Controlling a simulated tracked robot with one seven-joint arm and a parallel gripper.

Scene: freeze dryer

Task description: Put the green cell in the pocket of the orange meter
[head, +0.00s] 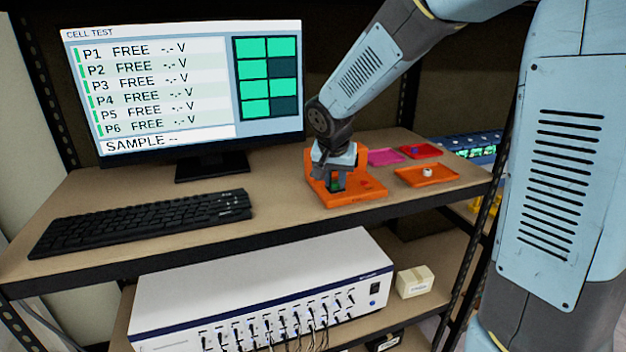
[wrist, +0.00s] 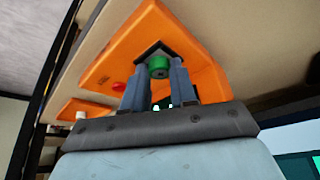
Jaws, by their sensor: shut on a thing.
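The orange meter (head: 368,192) sits on the shelf top, right of the monitor. In the wrist view the orange meter (wrist: 205,75) lies ahead of my fingers, with a dark square pocket (wrist: 148,50) in its face. My gripper (head: 337,182) points down over the meter. In the wrist view my gripper (wrist: 160,80) is shut on the green cell (wrist: 158,67). The cell lines up with the pocket, its far end hidden. I cannot tell whether that end is inside the pocket or just above it. A red button (wrist: 118,87) is beside the pocket.
An orange tray (head: 440,179) with a small pale item is right of the meter. A pink tray (head: 386,157) and a red tray (head: 431,152) lie behind. The monitor (head: 185,85) reads "SAMPLE --". A keyboard (head: 140,220) is at left. A blue rack (head: 489,138) stands far right.

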